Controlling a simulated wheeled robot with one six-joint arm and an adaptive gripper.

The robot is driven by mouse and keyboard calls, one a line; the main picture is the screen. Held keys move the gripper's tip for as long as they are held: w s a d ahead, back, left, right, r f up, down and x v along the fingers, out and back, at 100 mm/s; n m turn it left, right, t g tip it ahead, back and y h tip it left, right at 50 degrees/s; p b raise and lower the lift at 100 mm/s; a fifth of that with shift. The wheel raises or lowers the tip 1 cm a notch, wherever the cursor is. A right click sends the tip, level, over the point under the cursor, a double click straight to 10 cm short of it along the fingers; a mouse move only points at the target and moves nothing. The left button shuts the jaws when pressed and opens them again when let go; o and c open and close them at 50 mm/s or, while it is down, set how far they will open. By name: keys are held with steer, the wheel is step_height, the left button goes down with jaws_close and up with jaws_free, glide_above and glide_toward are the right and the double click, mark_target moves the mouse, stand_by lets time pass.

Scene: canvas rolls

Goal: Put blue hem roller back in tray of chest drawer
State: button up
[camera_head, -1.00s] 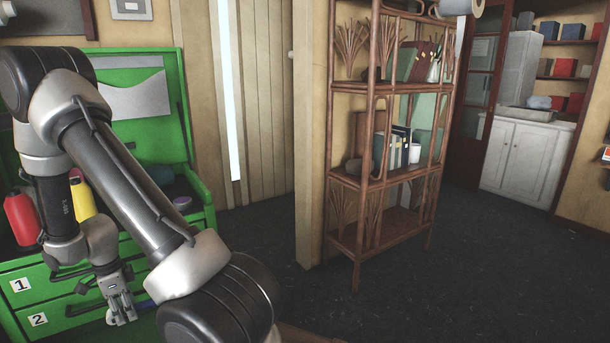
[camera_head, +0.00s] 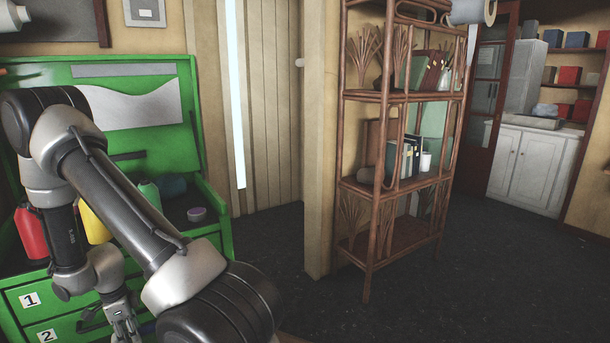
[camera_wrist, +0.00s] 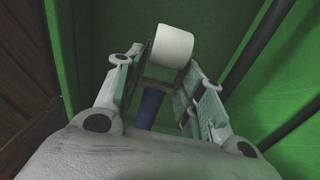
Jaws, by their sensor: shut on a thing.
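My gripper (camera_head: 125,332) hangs low in front of the green chest (camera_head: 92,82) in the head view, cut by the lower edge. In the wrist view my gripper (camera_wrist: 160,88) is shut on the hem roller, with fingers on both sides of it. The roller's blue handle (camera_wrist: 150,105) lies between the fingers, and its white roller head (camera_wrist: 172,46) sticks out beyond the fingertips. Green surfaces of the chest surround it there. The drawers labelled 1 (camera_head: 30,299) and 2 (camera_head: 46,336) show at lower left. A drawer's tray cannot be made out in the head view.
The chest's open top holds a red bottle (camera_head: 31,236), a yellow bottle (camera_head: 96,226), a green bottle (camera_head: 150,192) and a purple roll (camera_head: 197,214). A rattan shelf (camera_head: 352,190) stands right of a post. The dark floor (camera_head: 480,290) is clear at the right.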

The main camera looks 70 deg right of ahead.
steer(key=o, duration=1.1)
step_height(320, 180, up, 12)
steer(key=shift+a, duration=0.15)
steer(key=shift+w, duration=0.1)
